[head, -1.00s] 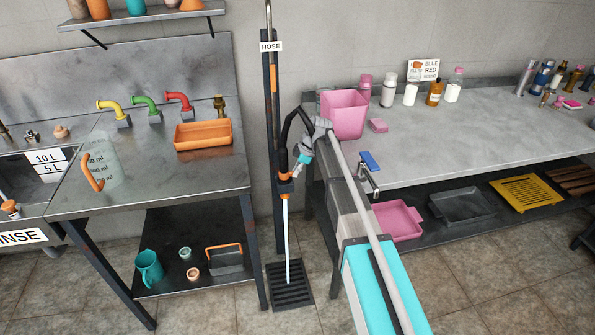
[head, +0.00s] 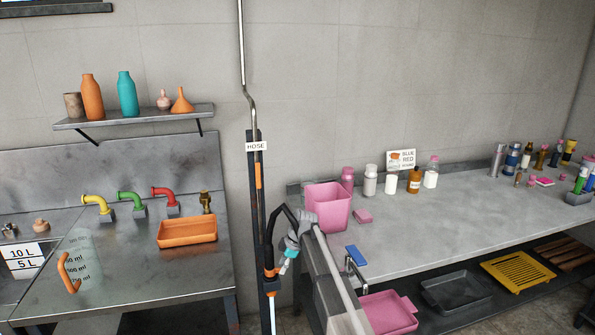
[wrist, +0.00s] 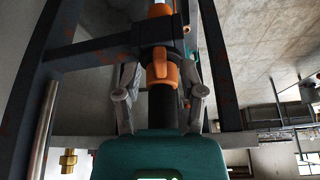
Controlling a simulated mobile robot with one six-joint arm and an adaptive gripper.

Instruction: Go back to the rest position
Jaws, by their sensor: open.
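My gripper (head: 289,256) is at the hose stand, beside the upper part of the hose wand, with my arm reaching up to it from the lower right. In the wrist view my gripper (wrist: 162,92) is open, with one grey finger on each side of the black hose part and its orange valve (wrist: 162,68). Visible gaps lie between the fingers and the black part. The hose wand (head: 271,308) hangs upright in the dark stand (head: 255,190) under the HOSE sign. The black hose (head: 271,232) arches over close to my gripper.
Left is a metal bench with an orange tray (head: 187,233), a measuring jug (head: 82,265) and coloured taps. A shelf (head: 140,118) with bottles is above. Right is a grey counter (head: 440,215) with a pink bucket (head: 328,207), bottles, and trays underneath.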

